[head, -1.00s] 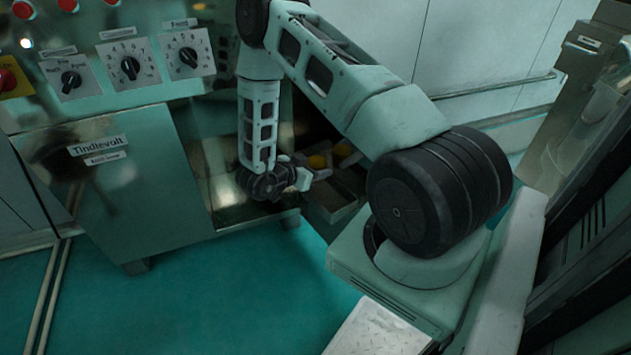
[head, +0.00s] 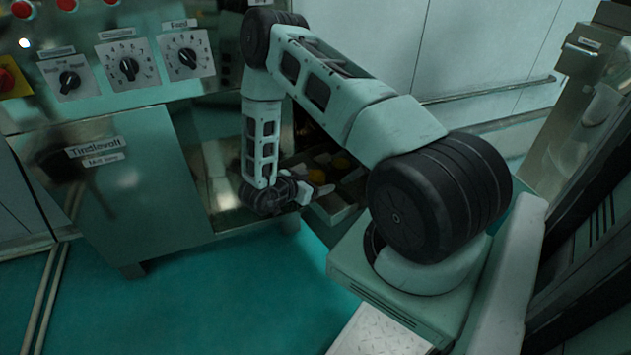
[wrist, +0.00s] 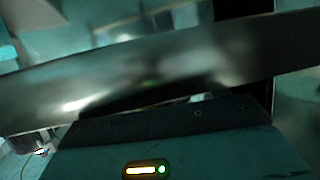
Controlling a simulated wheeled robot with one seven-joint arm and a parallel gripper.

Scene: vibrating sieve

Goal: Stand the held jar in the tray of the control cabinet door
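My gripper (head: 318,191) shows small in the head view, at the lower end of my arm, in front of a grey metal tray (head: 333,214). I cannot make out a jar at the fingers, nor whether they are apart or closed. The tray holds yellow round things (head: 342,162), partly hidden behind my arm and gripper. In the wrist view a blurred, curved metal band (wrist: 150,75) crosses the picture close above my gripper's housing. I cannot tell what it belongs to. The fingertips are hidden there.
The control cabinet (head: 120,190) stands at the left, with knobs (head: 128,67) and red buttons along its top. A metal machine or column (head: 575,120) stands at the right. A rail (head: 490,92) runs along the back wall. The turquoise floor (head: 230,300) in front is clear.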

